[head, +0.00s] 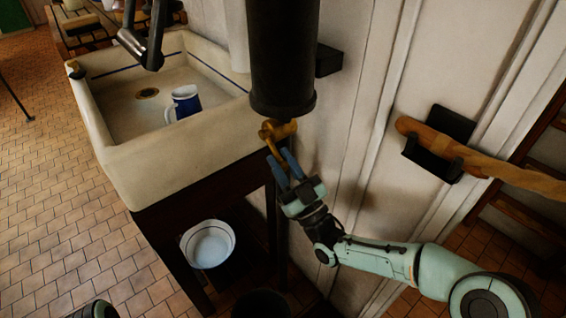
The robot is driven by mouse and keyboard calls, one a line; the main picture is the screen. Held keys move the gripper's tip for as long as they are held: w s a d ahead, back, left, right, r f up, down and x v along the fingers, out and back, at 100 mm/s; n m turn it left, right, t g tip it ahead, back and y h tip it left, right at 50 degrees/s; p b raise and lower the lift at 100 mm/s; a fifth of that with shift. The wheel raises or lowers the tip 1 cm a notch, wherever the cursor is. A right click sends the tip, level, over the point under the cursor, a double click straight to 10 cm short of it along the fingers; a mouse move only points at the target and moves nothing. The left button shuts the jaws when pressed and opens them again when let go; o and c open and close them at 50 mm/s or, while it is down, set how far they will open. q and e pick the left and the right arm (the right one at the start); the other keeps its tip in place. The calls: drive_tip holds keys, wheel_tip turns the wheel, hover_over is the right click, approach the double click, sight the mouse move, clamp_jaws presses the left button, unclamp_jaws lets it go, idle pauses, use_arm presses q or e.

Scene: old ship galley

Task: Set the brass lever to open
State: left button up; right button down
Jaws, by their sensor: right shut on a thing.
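The brass lever (271,133) is a small golden piece below the dark cylinder (283,60), in the middle of the head view. My right gripper (284,161) reaches up to it from the lower right. Its blue fingers are shut on the brass lever, whose held part is partly hidden between them. I cannot tell the lever's exact setting from here. My left gripper is not clearly in view; only a dark rounded part shows at the bottom left edge.
A cream sink (150,165) at the left holds a blue and white mug (186,103). A white basin (208,244) is below it. A wooden pole (430,143) rests in a dark wall bracket (442,168) at the right.

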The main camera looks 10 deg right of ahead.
drive_tip(key=c, duration=1.1)
unclamp_jaws()
drive_tip(key=shift+c, duration=0.2)
use_arm(q)
drive_tip(key=w, duration=0.1)
drive_tip(key=w+r+p, duration=0.1)
drive_tip(key=w+t, duration=0.1)
drive_tip(key=shift+w+d+r+p, duration=0.15)
drive_tip(key=shift+d+r+p, duration=0.1)
drive_tip(key=shift+p, duration=0.1)
use_arm(e)
drive_tip(key=v, duration=1.3)
drive_tip(key=shift+s, duration=0.15)
drive_tip(key=shift+f, duration=0.15)
